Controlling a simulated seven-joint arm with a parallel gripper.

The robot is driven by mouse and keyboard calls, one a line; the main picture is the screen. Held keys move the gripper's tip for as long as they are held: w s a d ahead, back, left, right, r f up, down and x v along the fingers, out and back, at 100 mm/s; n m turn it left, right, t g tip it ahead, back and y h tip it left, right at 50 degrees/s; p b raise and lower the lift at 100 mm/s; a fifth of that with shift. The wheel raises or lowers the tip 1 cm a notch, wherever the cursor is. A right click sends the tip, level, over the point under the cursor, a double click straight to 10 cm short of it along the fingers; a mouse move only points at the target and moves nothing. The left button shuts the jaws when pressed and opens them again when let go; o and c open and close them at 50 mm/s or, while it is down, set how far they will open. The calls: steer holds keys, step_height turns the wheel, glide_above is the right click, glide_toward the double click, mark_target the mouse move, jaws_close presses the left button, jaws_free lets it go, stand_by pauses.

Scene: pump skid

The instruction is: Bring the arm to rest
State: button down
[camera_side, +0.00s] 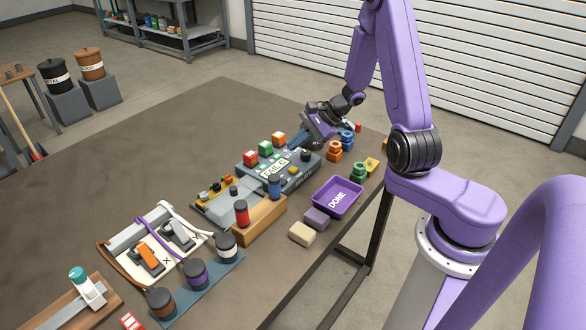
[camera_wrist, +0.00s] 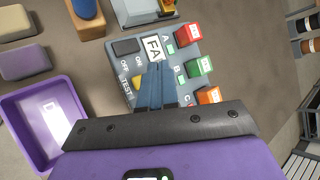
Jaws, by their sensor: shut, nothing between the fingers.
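My purple gripper (camera_side: 297,139) is above the far right part of the grey test panel (camera_side: 262,179) in the side view. In the wrist view its blue fingers (camera_wrist: 157,70) are together with nothing between them, and they overlap the panel's display (camera_wrist: 153,47). The fingers hide part of the panel face near the TEST label. I cannot tell exactly how high the fingertips are above it.
Red (camera_side: 251,158), green and orange blocks line the panel's far edge. A purple DONE tray (camera_side: 318,203) looks empty. Coloured nuts (camera_side: 347,140) stand right of the panel. A wooden stand with red and blue cylinders (camera_side: 241,213) is in front. The table's far left is clear.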

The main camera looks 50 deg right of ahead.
steer(key=shift+a, duration=0.1)
stand_by(0.3)
steer(key=s+a+r+n+g+y, duration=0.1)
steer(key=s+a+r+n+g, duration=0.3)
steer(key=a+n, duration=0.35)
steer(key=s+a+r+n+g, duration=0.2)
steer(key=s+a+n+g, duration=0.3)
steer(key=a, duration=0.3)
steer(key=s+r+n+t+h, duration=0.1)
steer(key=s+r+n+h, duration=0.1)
steer(key=s+n, duration=0.7)
steer(key=s+d+r+n+t+h, duration=0.1)
steer(key=s+r+n+h, duration=0.2)
steer(key=s+n, duration=0.6)
steer(key=shift+s+d+r+n+h, duration=0.2)
steer(key=shift+s+r+n+h, duration=0.15)
steer(key=shift+s+h, duration=0.65)
